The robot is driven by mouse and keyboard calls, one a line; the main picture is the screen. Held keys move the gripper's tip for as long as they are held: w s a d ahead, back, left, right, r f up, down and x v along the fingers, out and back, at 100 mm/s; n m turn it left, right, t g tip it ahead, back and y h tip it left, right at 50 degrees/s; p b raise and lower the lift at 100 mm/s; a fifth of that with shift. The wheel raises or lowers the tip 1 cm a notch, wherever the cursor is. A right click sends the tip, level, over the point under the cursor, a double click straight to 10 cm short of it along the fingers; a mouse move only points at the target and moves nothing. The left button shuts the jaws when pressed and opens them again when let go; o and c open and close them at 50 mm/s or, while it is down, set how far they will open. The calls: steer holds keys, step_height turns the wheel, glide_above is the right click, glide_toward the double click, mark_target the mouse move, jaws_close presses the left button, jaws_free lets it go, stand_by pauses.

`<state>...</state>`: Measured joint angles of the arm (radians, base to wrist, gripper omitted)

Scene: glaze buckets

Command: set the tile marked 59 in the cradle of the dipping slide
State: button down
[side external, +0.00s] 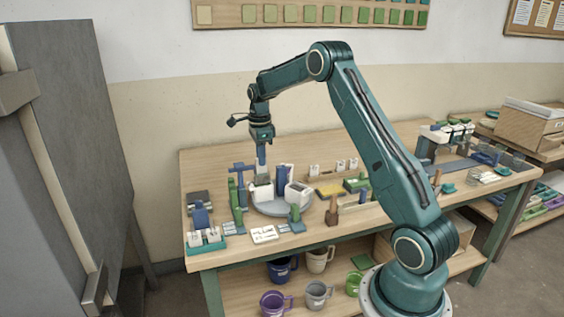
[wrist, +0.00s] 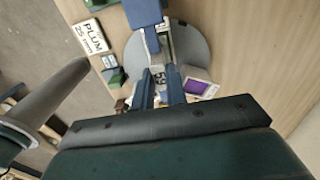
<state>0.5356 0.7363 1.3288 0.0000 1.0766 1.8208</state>
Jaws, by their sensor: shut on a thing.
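My gripper (side external: 262,165) points down over the white containers on the round grey turntable (side external: 270,209). In the wrist view its two blue fingers (wrist: 160,88) are closed on a small pale tile (wrist: 158,76). The dark marking on the tile appears to read 59. In the side view I cannot make out the tile. A blue-topped upright (wrist: 142,12) stands just beyond the fingers in the wrist view. I cannot tell for sure whether it is the dipping slide, and no cradle is clear. A white container with purple glaze (wrist: 199,87) is right of the fingers.
A card reading PLUM 25 mm (wrist: 91,37) lies left in the wrist view. A second white container (side external: 298,194) stands on the turntable. A green stand with a blue top (side external: 238,190) is left of it. Small fixtures crowd the bench (side external: 330,228); mugs sit on the shelf below.

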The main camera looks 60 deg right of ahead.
steer(key=c, duration=1.3)
jaws_free()
steer(key=shift+c, duration=0.2)
steer(key=shift+r, duration=3.45)
steer(key=shift+r, duration=0.1)
